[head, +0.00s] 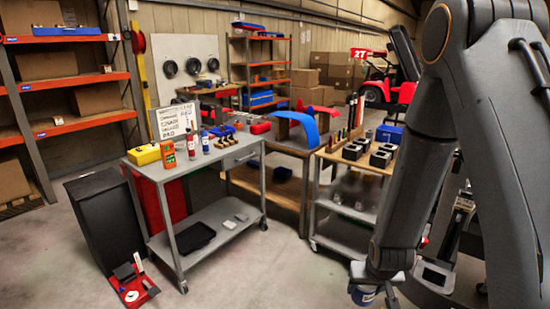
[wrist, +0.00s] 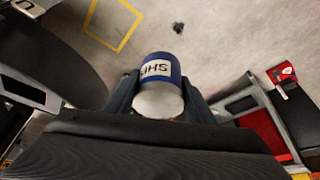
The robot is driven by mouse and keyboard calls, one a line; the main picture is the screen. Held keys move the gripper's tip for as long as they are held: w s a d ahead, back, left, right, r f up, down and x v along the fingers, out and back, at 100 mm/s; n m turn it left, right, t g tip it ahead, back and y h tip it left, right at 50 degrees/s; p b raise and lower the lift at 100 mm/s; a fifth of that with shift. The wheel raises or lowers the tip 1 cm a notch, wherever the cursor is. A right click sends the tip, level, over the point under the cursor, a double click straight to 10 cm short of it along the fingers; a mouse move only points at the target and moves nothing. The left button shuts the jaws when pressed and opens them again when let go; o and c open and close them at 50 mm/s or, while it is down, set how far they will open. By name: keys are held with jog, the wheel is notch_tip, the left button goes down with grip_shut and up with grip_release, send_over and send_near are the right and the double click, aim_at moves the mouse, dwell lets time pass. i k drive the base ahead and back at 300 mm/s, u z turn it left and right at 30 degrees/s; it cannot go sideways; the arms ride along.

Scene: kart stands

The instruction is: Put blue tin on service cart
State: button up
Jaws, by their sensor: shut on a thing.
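My gripper (wrist: 160,96) is shut on the blue tin (wrist: 158,67), which has a blue body, a white label with dark letters and a pale end. In the head view the tin (head: 362,297) shows only in part at the bottom edge, under my gripper (head: 372,288), held over the floor. A grey two-level metal cart (head: 180,171), which fits the service cart, stands at centre left, apart from the tin. Its top holds a yellow box (head: 145,154), an orange-green can (head: 168,155), bottles and small parts, with bare room along the front edge.
A second cart (head: 322,154) with a wooden top and black blocks stands between the grey cart and my arm. A black cabinet (head: 105,220) and a red tray (head: 133,288) are at the left. Open floor (head: 250,275) lies in front of the carts.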

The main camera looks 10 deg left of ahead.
aim_at(246, 139)
jog(key=u, duration=0.65)
jog(key=i, duration=3.2)
jog(key=z, duration=0.15)
